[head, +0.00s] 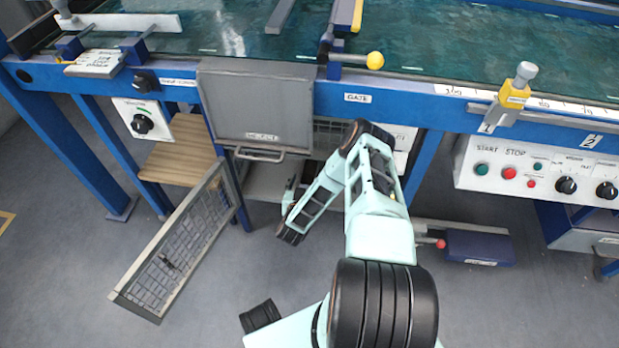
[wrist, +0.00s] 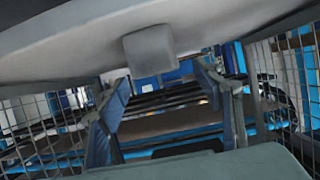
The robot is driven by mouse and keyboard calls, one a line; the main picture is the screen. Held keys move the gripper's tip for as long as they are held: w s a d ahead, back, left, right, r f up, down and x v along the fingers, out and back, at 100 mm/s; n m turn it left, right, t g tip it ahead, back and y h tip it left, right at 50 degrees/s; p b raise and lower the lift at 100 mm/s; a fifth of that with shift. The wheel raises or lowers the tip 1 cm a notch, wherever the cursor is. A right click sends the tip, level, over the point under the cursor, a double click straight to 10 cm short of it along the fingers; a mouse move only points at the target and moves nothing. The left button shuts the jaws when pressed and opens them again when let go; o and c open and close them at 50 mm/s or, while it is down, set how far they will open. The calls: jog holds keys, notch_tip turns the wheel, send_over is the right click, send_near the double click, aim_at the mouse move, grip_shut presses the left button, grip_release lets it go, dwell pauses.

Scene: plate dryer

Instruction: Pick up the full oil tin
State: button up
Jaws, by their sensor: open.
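I cannot make out the oil tin in either view. In the wrist view my gripper (wrist: 165,92) shows two dark fingers spread apart, with no tin visible between them. In the head view my arm bends down and back below the machine's front. There the gripper end is mostly hidden behind my own arm links, close to the lower compartment (head: 262,182) beneath the grey cover. A large pale grey surface (wrist: 60,48) with a block fills the top of the wrist view; I cannot tell what it is.
Wire mesh (wrist: 271,85) stands on both sides in the wrist view. In the head view a mesh door (head: 180,248) hangs open at left. A grey cover (head: 255,105) with a handle is above the compartment.

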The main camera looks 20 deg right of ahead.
aim_at(308, 177)
jog(key=b+x, duration=0.1)
jog(key=x, duration=0.1)
jog(key=f+b+x, duration=0.1)
jog(key=x, duration=0.2)
jog(key=shift+s+b, duration=0.2)
jog(key=shift+b, duration=0.15)
jog(key=shift+w+d, duration=0.1)
jog(key=shift+w, duration=0.1)
jog(key=shift+r, duration=0.1)
jog(key=shift+c, duration=0.3)
jog(key=c, duration=1.5)
